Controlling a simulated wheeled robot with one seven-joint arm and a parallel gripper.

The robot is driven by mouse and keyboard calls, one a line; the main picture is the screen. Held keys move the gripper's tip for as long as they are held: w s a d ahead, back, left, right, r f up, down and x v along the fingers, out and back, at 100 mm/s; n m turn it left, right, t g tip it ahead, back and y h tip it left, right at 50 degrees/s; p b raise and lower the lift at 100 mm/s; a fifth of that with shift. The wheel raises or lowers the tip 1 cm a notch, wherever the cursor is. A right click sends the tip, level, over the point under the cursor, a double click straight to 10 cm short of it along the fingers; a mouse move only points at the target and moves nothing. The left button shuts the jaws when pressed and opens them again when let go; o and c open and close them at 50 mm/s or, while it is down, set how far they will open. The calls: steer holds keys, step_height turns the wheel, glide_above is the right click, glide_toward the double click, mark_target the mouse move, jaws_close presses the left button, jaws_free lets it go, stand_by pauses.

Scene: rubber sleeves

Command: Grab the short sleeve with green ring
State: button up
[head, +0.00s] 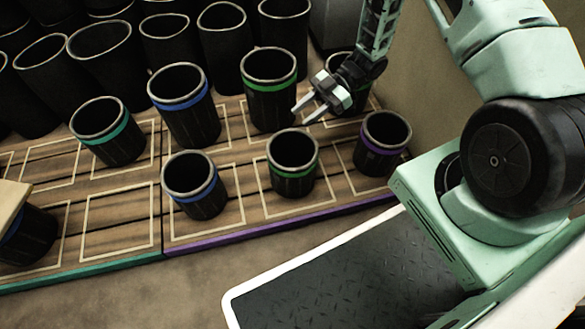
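The short black sleeve with a green ring (293,165) stands upright in the front row on the wooden board, between a short blue-ringed sleeve and a purple-ringed one. A taller sleeve with a green ring (270,92) stands behind it. My gripper (302,112) is above and to the right of the short green sleeve, close to the taller one in the picture. Its two fingers are apart with nothing between them. I cannot tell whether a finger touches the taller sleeve. Another sleeve behind my gripper is partly hidden.
A short blue-ringed sleeve (195,186) stands left and a purple-ringed sleeve (382,144) right. A taller blue-ringed sleeve (184,108) and a teal-ringed sleeve (108,134) stand behind. Several plain black sleeves crowd the back. Empty outlined spaces lie at the left front.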

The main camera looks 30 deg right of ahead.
mark_target(285, 130)
steer(key=shift+x, duration=0.9)
steer(key=b+x, duration=0.3)
steer(key=x, duration=0.1)
steer(key=shift+a+f, duration=0.2)
steer(key=shift+f, duration=0.05)
steer(key=shift+s+a+b, duration=0.1)
steer(key=shift+a+b, duration=0.2)
steer(key=shift+a, duration=0.2)
jaws_close()
steer(key=shift+f, duration=0.1)
